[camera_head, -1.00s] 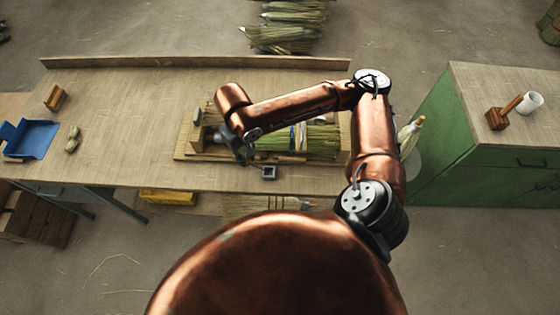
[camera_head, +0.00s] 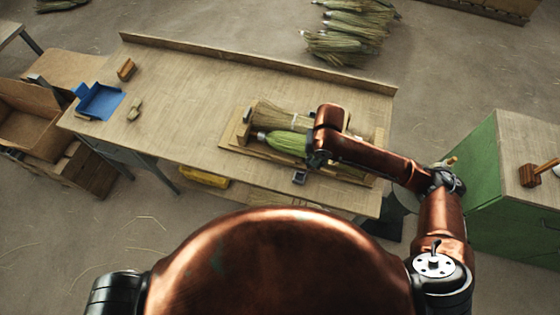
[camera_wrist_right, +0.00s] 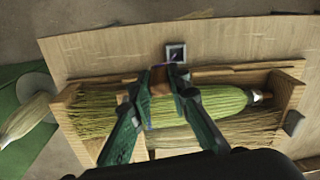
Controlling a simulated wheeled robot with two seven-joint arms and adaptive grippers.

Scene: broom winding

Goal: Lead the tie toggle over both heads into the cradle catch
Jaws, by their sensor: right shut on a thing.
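A wooden cradle (camera_head: 238,148) on the workbench holds two broom heads side by side, a green one (camera_head: 284,143) and a tan one (camera_head: 278,118). In the right wrist view the green head (camera_wrist_right: 225,101) and the tan head (camera_wrist_right: 200,135) lie between the cradle's end walls. My right gripper (camera_wrist_right: 166,84) is over the green head near the cradle's long front edge, shut on a small brown piece, apparently the tie toggle (camera_wrist_right: 160,82). A bluish strand shows beside one finger. The cradle catch cannot be made out clearly. My left gripper is out of view.
A small square box (camera_head: 299,177) with purple inside sits just in front of the cradle. A blue tray (camera_head: 100,101) and small blocks stand at the bench's left. A green cabinet (camera_head: 485,190) stands to the right. The left half of the bench is mostly clear.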

